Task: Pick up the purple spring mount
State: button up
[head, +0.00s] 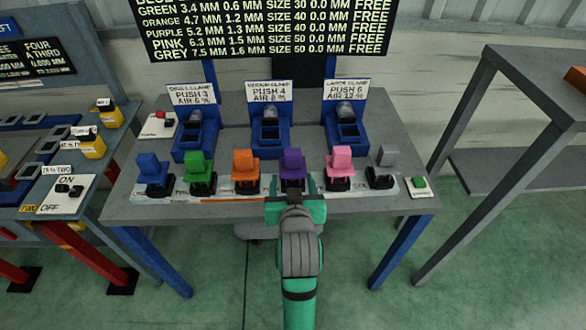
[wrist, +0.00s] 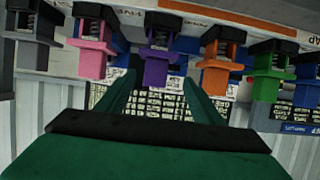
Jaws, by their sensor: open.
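The purple spring mount (head: 292,165) stands upright in the row of coloured mounts along the front of the grey table, between the orange mount and the pink mount. It also shows in the wrist view (wrist: 157,66), upside down, beyond and between my fingertips. My gripper (head: 292,187) is open and empty, at the table's front edge directly in front of the purple mount. Its two green fingers (wrist: 160,82) point toward the mount. In the head view the fingers hide part of the mount's lower black base. I cannot tell whether the fingers touch it.
The orange mount (head: 245,165) and pink mount (head: 341,161) stand close on either side. Blue, green and grey mounts stand farther out. Three blue clamp stations (head: 269,130) stand behind the row. A green button (head: 419,183) is at the right corner. A grey frame (head: 500,140) stands to the right.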

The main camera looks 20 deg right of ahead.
aim_at(293, 161)
jog(key=x, duration=0.3)
jog(key=r+x, duration=0.1)
jog(key=x, duration=0.6)
jog(key=shift+w+d, duration=0.5)
jog(key=shift+w, duration=0.05)
jog(key=c, duration=1.3)
jog(key=shift+r, duration=0.1)
grip_shut()
jog(key=shift+r, duration=0.1)
